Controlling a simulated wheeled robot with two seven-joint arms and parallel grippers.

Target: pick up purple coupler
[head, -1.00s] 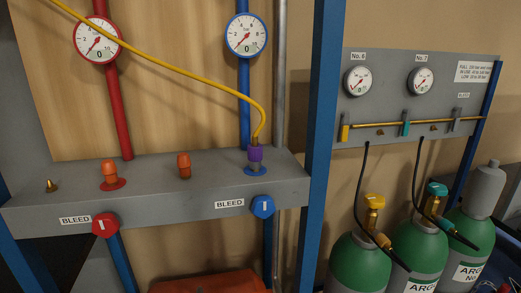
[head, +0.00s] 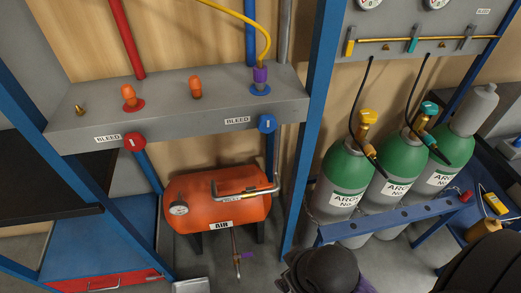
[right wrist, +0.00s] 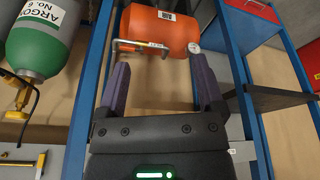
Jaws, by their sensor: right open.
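The purple coupler (head: 260,75) sits upright on the blue-ringed port of the grey manifold ledge (head: 190,112) in the head view, with a yellow hose (head: 266,35) rising from its top. My right gripper (right wrist: 160,82) is open in the right wrist view, with nothing between its two dark purple fingers. The orange tank (right wrist: 158,30) lies beyond the fingertips. The coupler does not show clearly in the right wrist view. My left gripper is not in view.
Orange caps (head: 129,97) and a brass fitting (head: 80,110) stand along the ledge. Red (head: 134,141) and blue (head: 267,123) bleed knobs face front. A blue post (head: 312,125) separates the ledge from green argon cylinders (head: 345,170). An orange air tank (head: 195,195) is below.

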